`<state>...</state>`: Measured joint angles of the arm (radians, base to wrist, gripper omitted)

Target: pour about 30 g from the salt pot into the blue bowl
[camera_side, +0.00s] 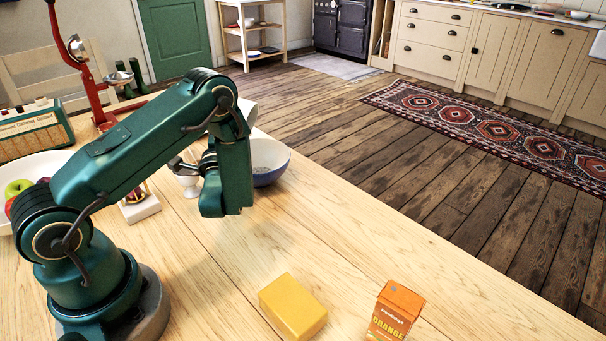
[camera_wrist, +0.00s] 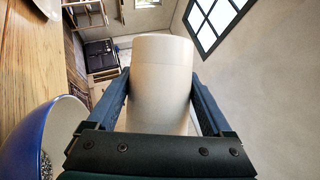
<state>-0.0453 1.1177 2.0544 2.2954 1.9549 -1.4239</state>
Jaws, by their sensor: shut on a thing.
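My gripper (camera_wrist: 161,95) is shut around a plain cream pot (camera_wrist: 160,65), with one finger on each side in the wrist view. The table lies along the left of that view, so my wrist is rolled and the pot looks tipped well over. Its mouth and contents are hidden, and I see no falling stream. In the side view my arm covers most of the pot (camera_side: 247,108). The blue bowl (camera_side: 279,174) stands on the table just beyond my gripper. In the wrist view the bowl (camera_wrist: 35,135) is at lower left, with greyish grainy stuff inside (camera_wrist: 46,166).
A small white cup (camera_side: 188,185) stands left of the bowl, close to my arm. A yellow block (camera_side: 293,306) and an orange carton (camera_side: 396,310) are in front. The middle table is clear.

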